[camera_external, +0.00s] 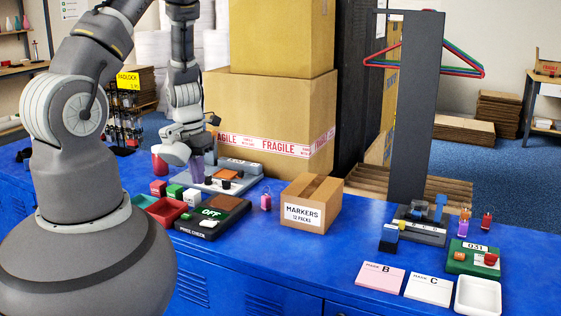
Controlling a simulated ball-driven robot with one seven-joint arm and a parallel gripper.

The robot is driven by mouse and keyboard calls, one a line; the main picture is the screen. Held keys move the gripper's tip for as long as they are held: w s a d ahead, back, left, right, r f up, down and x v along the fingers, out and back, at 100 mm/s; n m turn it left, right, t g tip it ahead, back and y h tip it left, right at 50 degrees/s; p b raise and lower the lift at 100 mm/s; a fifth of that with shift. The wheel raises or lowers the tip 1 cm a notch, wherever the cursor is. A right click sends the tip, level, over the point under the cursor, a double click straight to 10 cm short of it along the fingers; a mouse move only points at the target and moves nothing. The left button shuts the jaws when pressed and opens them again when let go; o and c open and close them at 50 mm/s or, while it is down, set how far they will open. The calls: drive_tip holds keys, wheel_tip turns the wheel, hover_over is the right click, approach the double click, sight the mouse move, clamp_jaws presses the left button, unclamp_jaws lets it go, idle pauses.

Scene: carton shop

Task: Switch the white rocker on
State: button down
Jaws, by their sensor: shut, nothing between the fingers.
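My gripper (190,162) points down over the left part of the blue counter, above a pale board (246,168). Its fingers are small here and look closed, with nothing visible held. A dark price-check panel (208,225) with a green "OFF" display (211,212) and a brown plate lies in front of it. I cannot make out a white rocker for certain; the pale board carries an orange-brown piece (232,174), and part of it is hidden behind my gripper. Whether my gripper touches the board cannot be told.
A markers carton (312,203) stands to the right, large fragile cartons (280,118) behind. Cards, a white dish (478,296) and a green device (473,258) occupy the right end.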

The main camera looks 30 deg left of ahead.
sight(212, 223)
drive_tip(key=shift+a+r+p, duration=0.15)
drive_tip(key=shift+r+p, duration=0.15)
drive_tip(key=shift+r, duration=0.5)
drive_tip(key=shift+a+r+p, duration=0.1)
drive_tip(key=shift+r+p, duration=0.15)
drive_tip(key=shift+r, duration=0.55)
drive_tip(key=shift+d+f, duration=0.1)
drive_tip(key=d+f+b, duration=0.1)
drive_tip(key=f+b, duration=0.2)
drive_tip(key=f, duration=0.1)
drive_tip(key=d+f+b, duration=0.1)
drive_tip(key=f+b, duration=0.2)
drive_tip(key=f, duration=0.2)
drive_tip(key=d+f+b, duration=0.1)
drive_tip(key=f+b, duration=0.2)
drive_tip(key=f, duration=0.1)
drive_tip(key=shift+s+f+b, duration=0.1)
drive_tip(key=shift+f+b, duration=0.05)
drive_tip(key=shift+b, duration=0.25)
drive_tip(key=shift+d+f, duration=0.1)
drive_tip(key=shift+f, duration=0.15)
